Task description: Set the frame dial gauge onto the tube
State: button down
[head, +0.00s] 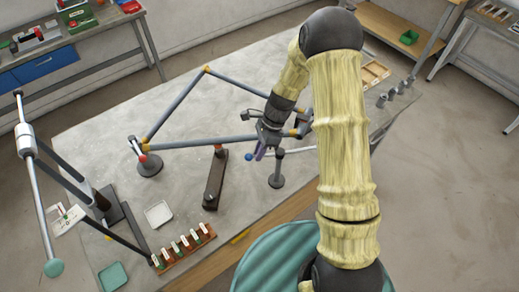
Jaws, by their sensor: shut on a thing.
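The frame of blue-grey tubes with orange joints lies raised over the grey table. Its near tube (190,144) runs from the left post to my gripper, and its right part is hidden behind my arm. My gripper (262,152) points down at the right end of this tube. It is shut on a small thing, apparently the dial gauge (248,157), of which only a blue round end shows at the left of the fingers. The gauge's face is hidden. Whether the gauge touches the tube I cannot tell.
A round-based post (277,172) stands close below my gripper, another (149,165) at the left corner. A dark block (215,180), a white tray (158,214) and a rack of several small items (183,247) lie nearer. A tall stand (75,180) is at left.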

jog(key=shift+s+d+n+g+h, duration=0.4)
jog(key=shift+s+n+h, duration=0.3)
jog(key=shift+n, duration=0.85)
jog(key=shift+s+d+n+g+h, duration=0.2)
jog(key=shift+s+d+n+h, duration=0.45)
jog(key=shift+n, duration=0.95)
jog(key=shift+s+d+n+g+h, duration=0.4)
jog(key=shift+s+n, duration=0.5)
jog(key=shift+n, duration=0.65)
jog(key=shift+a, duration=0.15)
jog(key=c, duration=1.5)
grip_release()
jog(key=shift+r, duration=0.1)
jog(key=b+v, duration=0.4)
jog(key=v, duration=1.3)
jog(key=shift+r+b, duration=0.15)
jog(key=shift+b, duration=0.15)
